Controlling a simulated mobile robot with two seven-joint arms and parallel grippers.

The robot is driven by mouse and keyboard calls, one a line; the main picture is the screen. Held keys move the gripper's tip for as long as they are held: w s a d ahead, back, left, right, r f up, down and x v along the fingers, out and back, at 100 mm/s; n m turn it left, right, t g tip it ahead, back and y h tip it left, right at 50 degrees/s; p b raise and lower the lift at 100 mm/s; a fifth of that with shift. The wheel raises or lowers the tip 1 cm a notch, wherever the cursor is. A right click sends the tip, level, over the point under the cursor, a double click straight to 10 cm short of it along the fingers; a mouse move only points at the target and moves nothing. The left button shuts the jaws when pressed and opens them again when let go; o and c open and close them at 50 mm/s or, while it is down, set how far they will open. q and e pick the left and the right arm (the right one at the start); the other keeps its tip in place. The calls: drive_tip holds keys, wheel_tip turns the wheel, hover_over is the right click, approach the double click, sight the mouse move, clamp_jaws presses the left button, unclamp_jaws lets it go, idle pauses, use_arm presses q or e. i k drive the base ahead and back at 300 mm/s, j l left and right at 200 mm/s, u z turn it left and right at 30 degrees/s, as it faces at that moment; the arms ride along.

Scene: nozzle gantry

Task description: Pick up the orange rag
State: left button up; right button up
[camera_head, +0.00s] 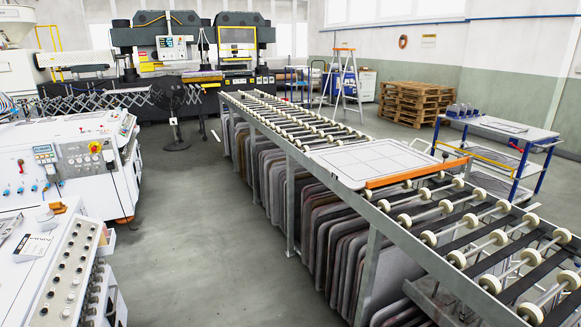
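No thing in the camera_head view can be made out for sure as an orange rag. A small orange patch (57,207) shows at the left, by the back of the lower white console; it is too small to tell what it is. A long, straight orange strip (415,173) lies along the near edge of a white panel (355,160) on the roller conveyor; it looks stiff, like a bar. Neither of my grippers is in view.
The roller conveyor (460,252) runs from the back centre to the lower right, with panels stored upright beneath. White control consoles (75,160) stand at the left. Grey floor (190,240) between them is clear. A blue-framed cart (500,128), pallets (412,100) and a stepladder (342,88) stand behind.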

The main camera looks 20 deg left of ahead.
sight(58, 208)
drive_tip(key=i+u, duration=0.25)
drive_tip(key=u, duration=0.15)
drive_tip(key=i+u, duration=0.6)
drive_tip(key=u, duration=0.2)
drive_tip(key=i+u, duration=0.2)
drive_tip(key=u, duration=0.2)
drive_tip(key=i+l+u, duration=0.2)
drive_tip(key=u, duration=0.15)
drive_tip(key=i+l+u, duration=0.2)
drive_tip(key=u, duration=0.2)
drive_tip(key=i+l+u, duration=0.25)
drive_tip(key=u, duration=0.15)
drive_tip(key=i+l+u, duration=0.35)
drive_tip(key=l+u, duration=0.4)
drive_tip(key=i+l+u, duration=0.15)
drive_tip(key=l+u, duration=0.25)
drive_tip(key=i+l+u, duration=0.1)
drive_tip(key=l+u, duration=0.2)
drive_tip(key=l, duration=0.55)
